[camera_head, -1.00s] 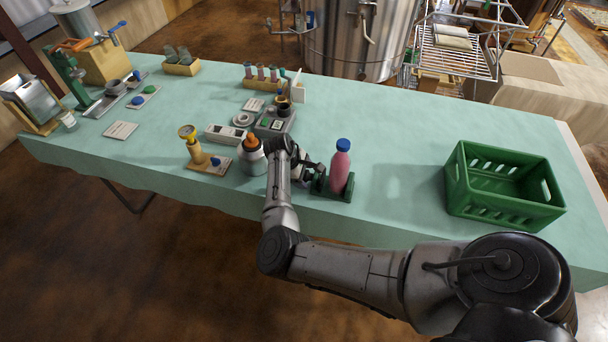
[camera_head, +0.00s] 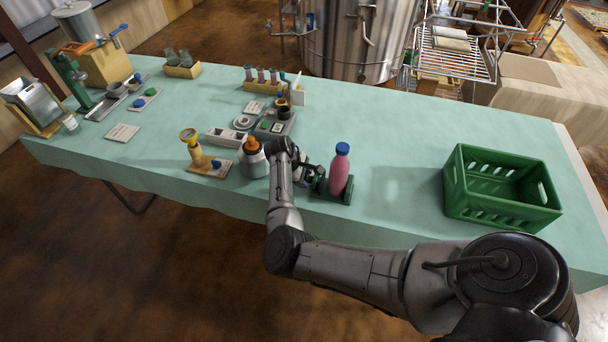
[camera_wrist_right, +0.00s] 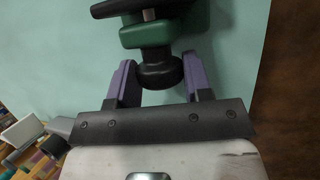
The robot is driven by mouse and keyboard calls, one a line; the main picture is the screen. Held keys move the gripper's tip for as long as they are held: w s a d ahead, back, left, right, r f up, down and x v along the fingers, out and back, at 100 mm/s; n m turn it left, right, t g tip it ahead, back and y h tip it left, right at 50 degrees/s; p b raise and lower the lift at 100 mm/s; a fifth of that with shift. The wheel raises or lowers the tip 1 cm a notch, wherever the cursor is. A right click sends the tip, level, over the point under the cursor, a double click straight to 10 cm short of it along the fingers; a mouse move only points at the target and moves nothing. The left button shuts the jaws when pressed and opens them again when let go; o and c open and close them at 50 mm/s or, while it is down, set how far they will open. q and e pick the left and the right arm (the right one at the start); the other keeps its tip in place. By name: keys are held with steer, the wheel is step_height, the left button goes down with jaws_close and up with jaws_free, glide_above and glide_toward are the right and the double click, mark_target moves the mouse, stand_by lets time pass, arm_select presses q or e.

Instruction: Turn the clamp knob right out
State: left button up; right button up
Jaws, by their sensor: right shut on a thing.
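The clamp knob (camera_wrist_right: 160,72) is a round black knob. It shows in the right wrist view under a green clamp body (camera_wrist_right: 158,32). My right gripper (camera_wrist_right: 160,77), with purple fingers, is shut on the knob from both sides. In the head view my right gripper (camera_head: 311,176) is at the left side of the green clamp stand (camera_head: 336,196) near the table's front edge. A pink bottle (camera_head: 339,175) with a blue cap stands upright in the clamp stand. The knob is too small and covered to make out in the head view. My left gripper is not in view.
A bottle with an orange top (camera_head: 252,160) stands close to the left of my right wrist. A green crate (camera_head: 500,205) stands at the right. The green tabletop (camera_head: 400,150) is clear between the clamp stand and the crate. Several small devices stand behind my gripper.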

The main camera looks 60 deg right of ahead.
steer(key=r+y+p, duration=0.1)
steer(key=p, duration=0.5)
steer(key=shift+s+d, duration=0.1)
steer(key=shift+d, duration=0.05)
steer(key=shift+f+y+p, duration=0.15)
steer(key=shift+y+p, duration=0.15)
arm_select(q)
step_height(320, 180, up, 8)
arm_select(e)
steer(key=shift+f+g+y+p, duration=0.2)
steer(key=shift+g+y+p, duration=0.1)
steer(key=shift+y+p, duration=0.1)
steer(key=shift+d+f+n+y+b, duration=0.1)
steer(key=shift+f+n+y+b, duration=0.15)
steer(key=shift+y+b, duration=0.3)
steer(key=g+y+b, duration=0.1)
steer(key=y+b, duration=0.1)
steer(key=b, duration=0.1)
steer(key=shift+d+f+n+b, duration=0.1)
steer(key=shift+n+b, duration=0.2)
steer(key=shift+n, duration=0.05)
arm_select(q)
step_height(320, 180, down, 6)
steer(key=b, duration=0.2)
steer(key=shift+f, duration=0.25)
arm_select(e)
steer(key=shift+y, duration=0.85)
